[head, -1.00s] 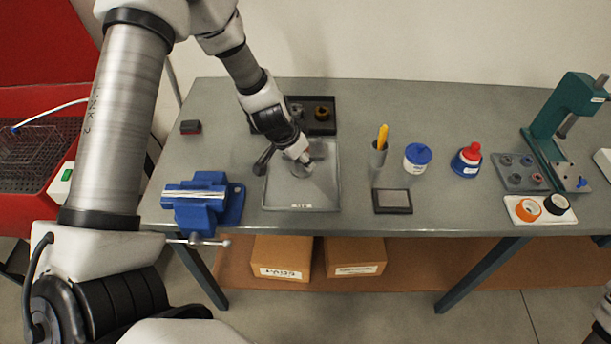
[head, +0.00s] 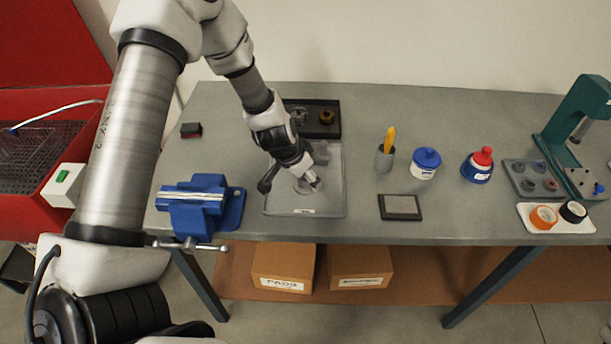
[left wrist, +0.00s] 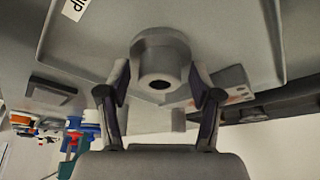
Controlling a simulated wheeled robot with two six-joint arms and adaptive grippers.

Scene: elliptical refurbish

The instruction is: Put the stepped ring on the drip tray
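The drip tray (head: 275,206) is a shallow grey square tray on the bench, and it fills much of the left wrist view (left wrist: 75,45). The stepped ring (left wrist: 160,60) is a grey round piece with a wide flange, a narrower collar and a dark centre hole. It appears to rest on the tray floor; in the head view it is a pale disc (head: 302,187) partly hidden by my gripper. My left gripper (left wrist: 162,88) is open, its two fingers on either side of the ring with gaps visible; it also shows in the head view (head: 314,183). My right gripper is out of view.
A grey block (head: 321,153) stands in the tray's back part. A dark parts tray (head: 332,132) is behind it, and a blue vise (head: 203,205) is at left. A pen cup (head: 384,160), a framed pad (head: 400,207) and a blue-lidded jar (head: 425,164) stand at right.

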